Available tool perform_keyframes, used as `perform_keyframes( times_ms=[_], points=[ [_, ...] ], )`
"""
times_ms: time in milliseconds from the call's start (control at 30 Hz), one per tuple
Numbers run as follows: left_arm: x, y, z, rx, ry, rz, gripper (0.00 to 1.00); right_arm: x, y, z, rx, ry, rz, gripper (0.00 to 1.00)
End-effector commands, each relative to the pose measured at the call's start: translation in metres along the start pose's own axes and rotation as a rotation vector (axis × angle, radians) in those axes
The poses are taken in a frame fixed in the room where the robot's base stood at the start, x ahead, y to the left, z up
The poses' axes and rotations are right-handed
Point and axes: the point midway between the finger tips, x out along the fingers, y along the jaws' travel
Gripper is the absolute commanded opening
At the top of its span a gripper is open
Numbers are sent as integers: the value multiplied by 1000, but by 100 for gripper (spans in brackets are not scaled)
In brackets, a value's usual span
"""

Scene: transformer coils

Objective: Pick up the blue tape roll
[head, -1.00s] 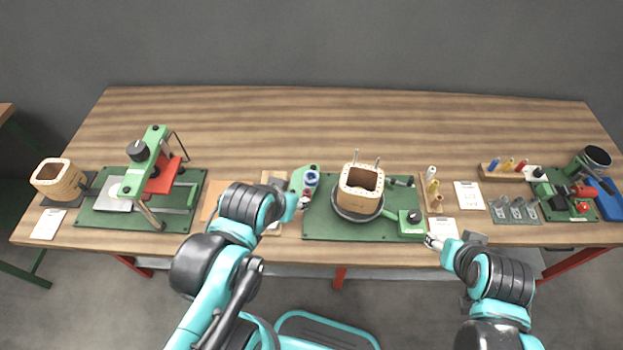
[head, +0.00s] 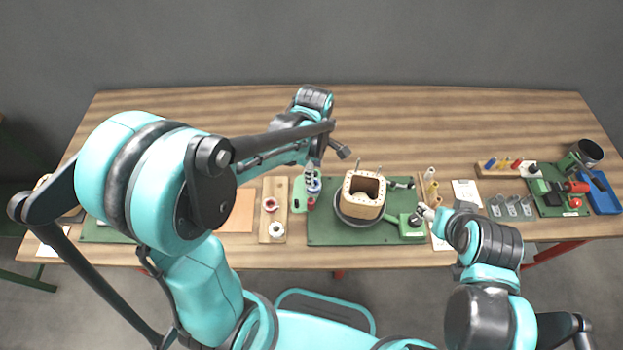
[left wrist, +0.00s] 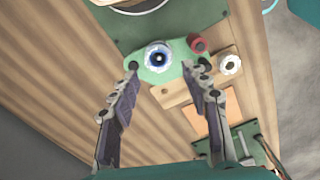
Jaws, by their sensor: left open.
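The blue tape roll (head: 313,186) sits on a small green holder (head: 299,194) left of the middle green mat. In the left wrist view the blue tape roll (left wrist: 158,57) shows from above, with a pale rim and a dark centre, on the green holder (left wrist: 182,72). My left gripper (head: 327,164) is over the holder. In the left wrist view its two fingers (left wrist: 168,78) are spread, with the roll in line with the gap just beyond the tips; nothing is held. My right gripper (head: 425,211) is by the green mat's right end, too small to tell its jaws.
A red roll (head: 270,204) and a white roll (head: 277,229) stand on a wooden board left of the holder. A wooden coil block (head: 362,194) stands on the green mat (head: 330,234) to the right. The table's back strip is clear.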

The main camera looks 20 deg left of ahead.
Motion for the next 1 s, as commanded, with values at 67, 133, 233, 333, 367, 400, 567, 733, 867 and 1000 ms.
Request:
perform_keyframes(
  times_ms=[67,133,233,333,367,400,567,733,867,1000],
  points=[
    [9,0,0,-8,0,-3,47,3,0,2,0,0,0,55],
    [18,0,0,-8,0,-3,47,6,0,4,0,0,0,55],
    [30,1,0,-7,0,-2,47,9,0,7,0,0,0,55],
    [45,3,0,-6,0,-2,47,14,0,10,0,0,0,55],
    [50,3,0,-6,0,-2,47,16,0,12,0,0,0,55],
    [57,4,0,-6,0,-1,47,18,0,13,0,0,0,55],
    [75,4,0,-5,0,-1,47,22,0,16,0,0,0,55],
    [77,4,0,-5,0,-1,47,22,0,16,0,0,0,55],
    [76,4,0,-5,0,-1,42,22,0,16,0,0,0,55],
    [76,4,0,-5,0,-1,19,22,0,16,0,0,0,55]
  ],
)
